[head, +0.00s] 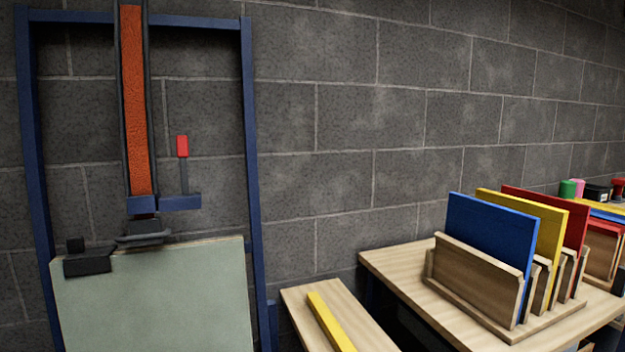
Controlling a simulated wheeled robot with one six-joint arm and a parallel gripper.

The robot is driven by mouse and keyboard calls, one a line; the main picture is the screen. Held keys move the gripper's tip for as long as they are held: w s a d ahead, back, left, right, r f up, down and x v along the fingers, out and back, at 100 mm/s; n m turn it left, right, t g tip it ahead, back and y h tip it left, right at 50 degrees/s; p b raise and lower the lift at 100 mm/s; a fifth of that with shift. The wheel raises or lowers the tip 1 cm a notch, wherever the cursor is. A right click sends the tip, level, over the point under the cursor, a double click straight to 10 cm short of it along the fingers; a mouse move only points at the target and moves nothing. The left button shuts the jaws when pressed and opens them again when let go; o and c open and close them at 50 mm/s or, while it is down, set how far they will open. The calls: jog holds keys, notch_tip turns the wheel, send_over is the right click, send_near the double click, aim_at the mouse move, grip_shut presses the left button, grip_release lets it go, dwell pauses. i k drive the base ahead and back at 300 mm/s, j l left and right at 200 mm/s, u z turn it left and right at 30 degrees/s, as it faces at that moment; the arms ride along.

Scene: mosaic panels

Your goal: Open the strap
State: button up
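An orange strap (134,100) with dark edges runs straight down from the top of the picture in the head view. It ends at a blue block (178,202), from which a thin grey lever with a red handle (182,146) stands upright on the right. Below it, dark fittings (140,230) sit at the top edge of a pale green panel (160,300). I cannot tell whether the strap is fastened to them. My gripper is not in view.
A blue frame (250,130) surrounds the strap and panel against a grey block wall. To the right, a low wooden bench holds a yellow bar (330,322). A wooden table (385,262) carries a rack (475,275) with blue, yellow and red boards.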

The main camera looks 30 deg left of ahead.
aim_at(146, 229)
jog(key=u, duration=2.15)
